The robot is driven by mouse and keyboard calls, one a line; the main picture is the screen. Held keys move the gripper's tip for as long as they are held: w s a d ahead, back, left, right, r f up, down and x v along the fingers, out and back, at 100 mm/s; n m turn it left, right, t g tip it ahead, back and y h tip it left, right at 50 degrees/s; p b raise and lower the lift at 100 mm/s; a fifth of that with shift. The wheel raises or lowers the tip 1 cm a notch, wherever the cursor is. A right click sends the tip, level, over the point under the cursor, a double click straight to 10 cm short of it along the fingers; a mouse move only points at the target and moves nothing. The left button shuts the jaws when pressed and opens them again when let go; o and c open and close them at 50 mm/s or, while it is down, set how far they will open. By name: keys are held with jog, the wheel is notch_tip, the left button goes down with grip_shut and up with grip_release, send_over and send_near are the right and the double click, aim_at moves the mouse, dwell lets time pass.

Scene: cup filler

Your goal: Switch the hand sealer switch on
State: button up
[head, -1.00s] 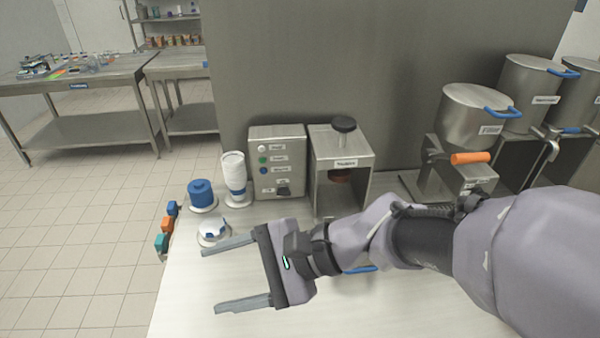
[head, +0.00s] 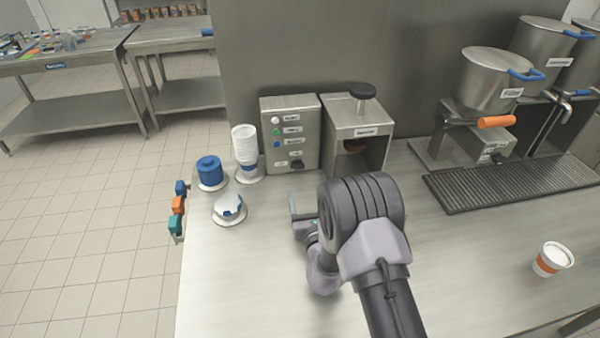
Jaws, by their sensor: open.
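A steel control box (head: 290,128) stands against the back wall with white, green and blue buttons and small labels. A black switch (head: 297,165) sits low on its front; its setting is too small to tell. Right beside it stands a steel press-like machine (head: 357,128) with a black knob on top and an open front. I cannot read surely which is the hand sealer. My gripper (head: 300,207) is over the table in front of the control box, apart from the switch. One grey finger shows; my arm hides most of the rest. It is open, with nothing seen in it.
A cup stack (head: 245,145), a blue round container (head: 209,170) and a white-blue item on a round stand (head: 229,207) are left of the gripper. A filler pot (head: 494,80) and drip grate (head: 515,184) are right. A cup (head: 551,260) stands front right. The front-left table is clear.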

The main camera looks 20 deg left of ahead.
aim_at(298, 167)
jog(key=b+x, duration=0.3)
jog(key=x, duration=0.8)
jog(key=shift+w, duration=0.2)
jog(key=c, duration=1.4)
